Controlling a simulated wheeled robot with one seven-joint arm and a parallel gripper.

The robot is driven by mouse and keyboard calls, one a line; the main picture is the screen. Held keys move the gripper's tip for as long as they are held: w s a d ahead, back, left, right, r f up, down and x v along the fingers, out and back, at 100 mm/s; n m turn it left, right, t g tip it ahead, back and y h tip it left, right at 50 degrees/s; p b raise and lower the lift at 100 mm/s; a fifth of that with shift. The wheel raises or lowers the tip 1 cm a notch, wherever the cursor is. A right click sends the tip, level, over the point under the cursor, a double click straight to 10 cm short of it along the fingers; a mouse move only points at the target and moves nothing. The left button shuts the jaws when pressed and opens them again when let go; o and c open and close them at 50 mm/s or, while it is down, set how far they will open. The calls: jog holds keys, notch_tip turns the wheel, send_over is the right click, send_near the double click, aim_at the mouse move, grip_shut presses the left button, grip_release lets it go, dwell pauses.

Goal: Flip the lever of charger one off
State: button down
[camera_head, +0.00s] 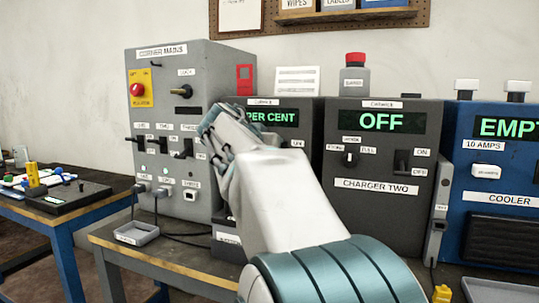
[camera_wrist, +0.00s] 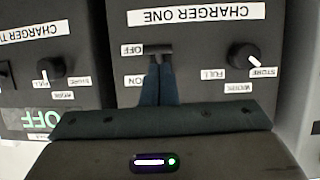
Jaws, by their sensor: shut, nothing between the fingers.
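Charger one (camera_wrist: 125,75) is a dark grey box, seen upside down in the wrist view, with its name label at the top of that picture. Its black lever (camera_wrist: 157,48) sits level with the OFF label, with the ON label lower in the picture. My gripper (camera_wrist: 160,63) is shut and empty, its fingertips right at the lever; I cannot tell whether they touch. In the head view my arm covers most of charger one (camera_head: 312,125); its green display shows "PER CENT", the start hidden. The lever is hidden there.
Charger two (camera_head: 372,210), display OFF, stands to the right, then a blue cooler (camera_head: 490,165) reading EMPT. The grey corner mains box (camera_head: 200,75) with several levers stands to the left. A small grey tray (camera_head: 137,234) and cables lie on the bench front.

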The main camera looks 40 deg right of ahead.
jog(key=a+f+v, duration=0.1)
jog(key=f+v, duration=0.1)
jog(key=v, duration=1.1)
jog(key=shift+s+f, duration=0.25)
jog(key=shift+f, duration=0.15)
